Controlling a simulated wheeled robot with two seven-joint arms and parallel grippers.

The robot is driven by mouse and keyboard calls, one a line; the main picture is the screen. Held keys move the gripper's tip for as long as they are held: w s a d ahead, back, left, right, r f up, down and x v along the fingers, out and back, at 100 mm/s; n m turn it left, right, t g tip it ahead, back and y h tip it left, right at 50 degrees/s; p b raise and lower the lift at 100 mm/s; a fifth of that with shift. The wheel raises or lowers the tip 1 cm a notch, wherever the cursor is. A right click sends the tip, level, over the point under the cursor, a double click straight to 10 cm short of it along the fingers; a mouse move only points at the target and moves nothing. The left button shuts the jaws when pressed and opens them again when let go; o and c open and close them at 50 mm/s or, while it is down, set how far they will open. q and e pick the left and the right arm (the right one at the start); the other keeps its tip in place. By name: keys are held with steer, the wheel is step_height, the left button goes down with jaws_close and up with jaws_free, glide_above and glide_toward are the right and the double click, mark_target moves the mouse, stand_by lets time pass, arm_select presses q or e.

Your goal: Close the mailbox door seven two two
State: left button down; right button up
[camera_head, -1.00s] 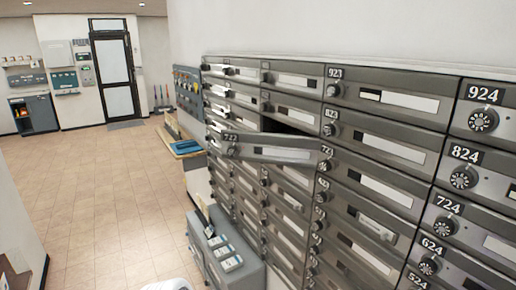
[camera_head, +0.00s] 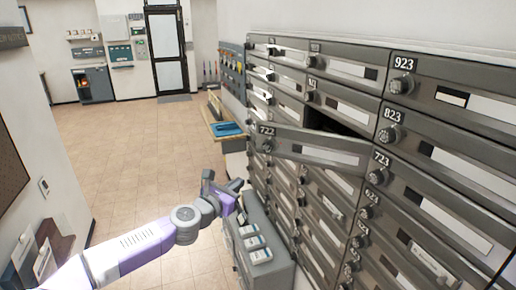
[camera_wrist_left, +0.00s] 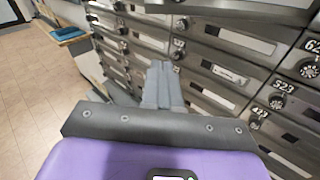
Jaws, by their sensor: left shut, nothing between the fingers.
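The mailbox door 722 (camera_head: 308,150) is swung open and sticks out from the bank of mailboxes. Its number and round lock show at its left end, and a white label strip is on its front. A dark open compartment (camera_head: 325,122) shows just above the door. My left gripper (camera_head: 236,187) is below and to the left of the door, apart from it, in front of the lower mailboxes. In the left wrist view its fingers (camera_wrist_left: 163,75) are shut together and empty, pointing toward the mailbox fronts. My right gripper is not in view.
A grey cabinet (camera_head: 262,245) with small devices stands low beside my left gripper, against the mailboxes. A wooden table (camera_head: 219,128) with a blue item stands farther back. The tiled floor (camera_head: 125,150) to the left is open. A wall is at the far left.

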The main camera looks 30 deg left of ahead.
arm_select(q)
step_height(320, 180, up, 6)
steer(key=a+n+t, duration=0.1)
steer(key=a+n, duration=0.1)
glide_toward(257, 143)
steer(key=shift+y, duration=0.4)
steer(key=w, duration=0.1)
steer(key=w+p, duration=0.1)
steer(key=w, duration=0.1)
steer(key=w+p, duration=0.1)
steer(key=w, duration=0.1)
steer(key=shift+d+r, duration=0.15)
steer(key=shift+d, duration=0.1)
steer(key=shift+w+a+p, duration=0.1)
steer(key=shift+w+p, duration=0.4)
steer(key=shift+w, duration=0.45)
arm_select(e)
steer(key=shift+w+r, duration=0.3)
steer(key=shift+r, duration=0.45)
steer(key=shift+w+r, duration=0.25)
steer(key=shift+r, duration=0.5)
